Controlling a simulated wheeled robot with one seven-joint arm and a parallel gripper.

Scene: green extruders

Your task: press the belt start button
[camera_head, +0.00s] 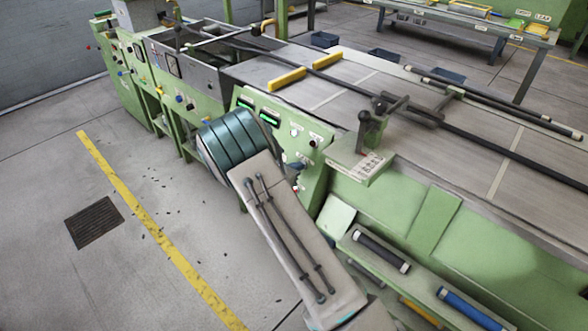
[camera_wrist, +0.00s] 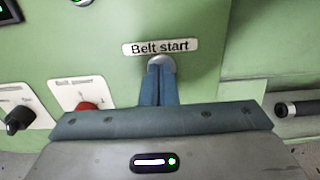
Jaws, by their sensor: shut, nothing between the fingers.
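The belt start button (camera_wrist: 163,61) is a round grey button on a green panel, directly under a white "Belt start" label (camera_wrist: 160,47) in the wrist view. My gripper (camera_wrist: 160,70) is shut and empty. Its two blue-grey fingers lie together over the lower part of the button. The tips appear at the button's face, but I cannot tell whether they press it. In the head view my arm covers much of the green control panel (camera_head: 312,136), and the button cannot be made out.
In the wrist view a red button (camera_wrist: 85,106) and a black knob (camera_wrist: 14,125) sit to the left. A dark rod (camera_wrist: 300,108) lies to the right. In the head view the lower shelf (camera_head: 424,292) holds rods; open floor (camera_head: 60,190) lies left.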

